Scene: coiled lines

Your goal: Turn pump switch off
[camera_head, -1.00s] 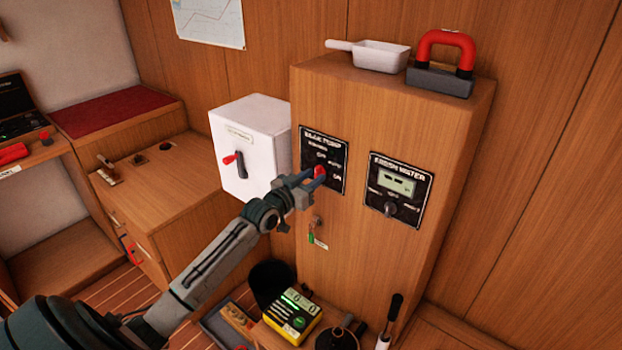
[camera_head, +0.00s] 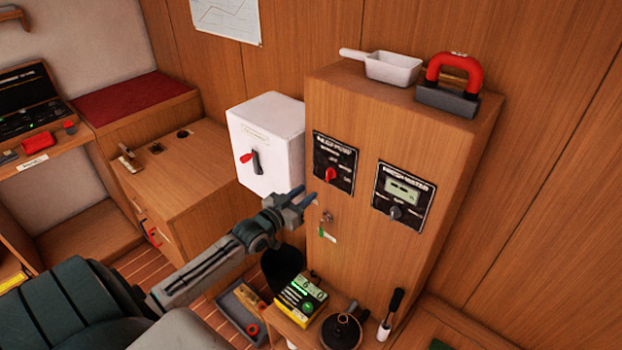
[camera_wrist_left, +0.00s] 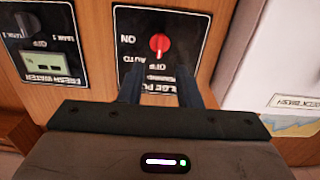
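The black bilge pump panel (camera_head: 334,150) is on the front of the wooden cabinet and carries a red rotary knob (camera_head: 331,174). In the left wrist view the red knob (camera_wrist_left: 160,44) appears upside down, with its pale mark toward the OFF label (camera_wrist_left: 157,67); ON and AUTO are to the left. My left gripper (camera_head: 307,197) is open and empty, just in front of and below the panel, apart from the knob. Its two fingers (camera_wrist_left: 160,88) show spread in the wrist view. My right gripper is out of view.
A fresh water panel (camera_head: 403,197) is to the right of the pump panel. A white box (camera_head: 270,140) with a red-handled switch stands to the left. A key with a green tag (camera_head: 325,229) hangs below.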

